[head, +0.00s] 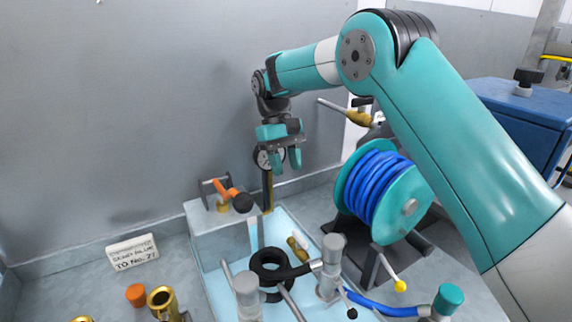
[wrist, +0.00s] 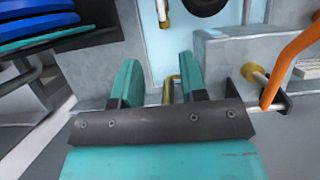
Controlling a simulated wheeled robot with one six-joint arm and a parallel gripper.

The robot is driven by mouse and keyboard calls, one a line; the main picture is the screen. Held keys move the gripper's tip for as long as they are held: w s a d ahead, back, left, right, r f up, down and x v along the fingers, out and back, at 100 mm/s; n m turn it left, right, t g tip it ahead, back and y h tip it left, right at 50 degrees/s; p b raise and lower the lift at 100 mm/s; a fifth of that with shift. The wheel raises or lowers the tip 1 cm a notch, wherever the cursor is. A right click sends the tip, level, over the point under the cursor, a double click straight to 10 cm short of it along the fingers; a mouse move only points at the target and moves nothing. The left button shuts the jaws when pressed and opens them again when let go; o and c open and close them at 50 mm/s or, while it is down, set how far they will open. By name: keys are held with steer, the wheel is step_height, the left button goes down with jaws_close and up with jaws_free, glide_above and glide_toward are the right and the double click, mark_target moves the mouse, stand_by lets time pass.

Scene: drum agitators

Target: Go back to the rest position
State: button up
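My gripper (head: 285,162) hangs in the air over the back of the workbench, with its teal fingers pointing down. In the wrist view my gripper (wrist: 158,80) has its two fingers apart with a clear gap. A small brass part (wrist: 168,90) shows in that gap, but I see nothing clamped.
A blue hose reel (head: 378,193) stands to the right. An orange-handled lever (head: 226,190) with a dark knob sits on a grey block below left. A light-blue tray (head: 212,283) holds a black coil (head: 270,268) and metal cylinders. A white sign (head: 132,252) leans near the wall.

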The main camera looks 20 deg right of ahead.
stand_by(0.4)
steer(key=s+a+r+n+t+y, duration=0.1)
steer(key=s+r, duration=0.3)
steer(key=s, duration=0.3)
steer(key=s+a+r+n+t+y, duration=0.15)
steer(key=s+r, duration=0.25)
steer(key=s, duration=0.4)
steer(key=s+a+f+n+t+y, duration=0.1)
steer(key=s+n+t+y, duration=0.1)
steer(key=s, duration=1.6)
steer(key=shift+a+f+y, duration=0.2)
steer(key=shift+y, duration=0.15)
steer(key=shift+o, duration=0.3)
steer(key=shift+a, duration=0.1)
